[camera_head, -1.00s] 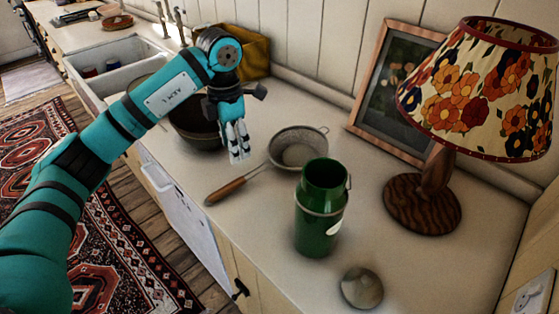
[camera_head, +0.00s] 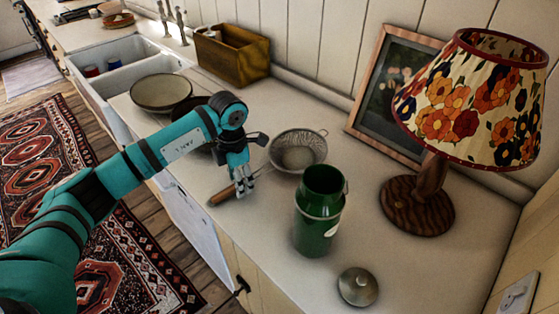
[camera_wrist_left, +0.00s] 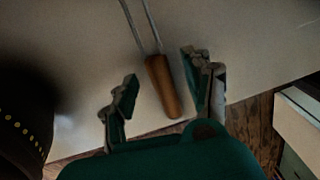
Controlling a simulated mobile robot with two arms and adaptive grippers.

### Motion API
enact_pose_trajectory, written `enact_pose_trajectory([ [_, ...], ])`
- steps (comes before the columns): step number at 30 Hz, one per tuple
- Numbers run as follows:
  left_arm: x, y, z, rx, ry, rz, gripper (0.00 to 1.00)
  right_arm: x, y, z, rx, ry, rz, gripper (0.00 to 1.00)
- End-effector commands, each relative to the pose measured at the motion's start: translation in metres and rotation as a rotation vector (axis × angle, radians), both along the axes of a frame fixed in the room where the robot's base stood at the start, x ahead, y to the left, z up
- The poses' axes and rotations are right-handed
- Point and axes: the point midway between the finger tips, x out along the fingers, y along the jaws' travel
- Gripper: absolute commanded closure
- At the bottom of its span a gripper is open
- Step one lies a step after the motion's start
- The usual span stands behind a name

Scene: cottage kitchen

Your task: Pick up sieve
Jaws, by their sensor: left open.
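The sieve (camera_head: 298,150) lies on the counter in the head view, with a round mesh bowl and a wooden handle pointing to the lower left. My left gripper (camera_head: 243,190) is over the handle, its fingers pointing down. In the left wrist view the sieve's wooden handle (camera_wrist_left: 161,84) lies between the two open fingers of my left gripper (camera_wrist_left: 162,92), apart from both. Two metal rods run from the handle toward the top. The mesh bowl is outside the wrist view. My right gripper is not in view.
A green milk can (camera_head: 318,212) stands close to the sieve, with a round metal lid (camera_head: 358,287) nearby. A lamp (camera_head: 418,205) and a picture frame (camera_head: 360,125) stand behind. A bowl (camera_head: 161,92), a dark pan partly hidden by my arm and a wooden box (camera_head: 232,55) are farther left.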

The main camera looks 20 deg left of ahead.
Motion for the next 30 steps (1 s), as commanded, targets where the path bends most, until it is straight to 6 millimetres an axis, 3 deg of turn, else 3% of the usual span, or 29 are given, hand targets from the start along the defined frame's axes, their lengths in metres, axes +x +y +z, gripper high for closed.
enact_pose_trajectory([
  [10, 0.0000, 0.0000, -0.0082, 0.001, -0.001, 0.000, 0.49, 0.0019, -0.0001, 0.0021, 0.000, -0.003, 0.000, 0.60],
  [22, 0.0000, -0.0001, -0.0078, 0.000, 0.000, 0.000, 1.00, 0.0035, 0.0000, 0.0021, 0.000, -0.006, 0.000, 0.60],
  [30, 0.0004, -0.0003, -0.0065, -0.001, -0.002, 0.000, 1.00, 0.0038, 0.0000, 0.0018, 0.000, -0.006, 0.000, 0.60],
])
